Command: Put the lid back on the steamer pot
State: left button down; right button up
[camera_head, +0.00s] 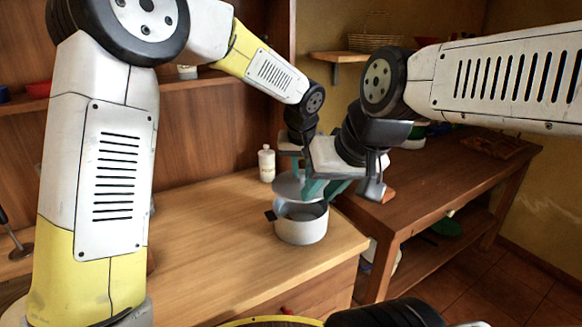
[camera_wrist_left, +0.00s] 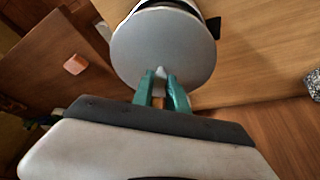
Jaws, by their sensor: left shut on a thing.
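The steamer pot (camera_head: 301,226) is a pale round pot with a dark side handle, open at the top on the wooden counter. The round grey lid (camera_head: 291,187) is above the pot's far rim and apart from it, leaving the inside visible. My left gripper (camera_head: 291,167) is shut on the lid's knob. The left wrist view shows its teal fingers (camera_wrist_left: 162,88) at the knob, with the lid (camera_wrist_left: 160,42) hiding most of the pot. My right gripper (camera_head: 323,191) is lower, just right of the lid; whether its fingers are apart is unclear.
A white bottle (camera_head: 266,163) stands on the counter (camera_head: 205,245) behind the pot. A brown side table (camera_head: 440,185) is to the right, with an orange item (camera_head: 389,195) near its edge. The counter left of the pot is clear.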

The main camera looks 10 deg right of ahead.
aim_at(301, 185)
pick_arm(q)
jog(key=shift+f, duration=2.9)
jog(key=shift+f, duration=0.15)
jog(key=c, duration=0.7)
grip_release()
jog(key=shift+c, duration=0.2)
jog(key=shift+r, duration=3.5)
jog(key=shift+c, duration=0.5)
grip_shut()
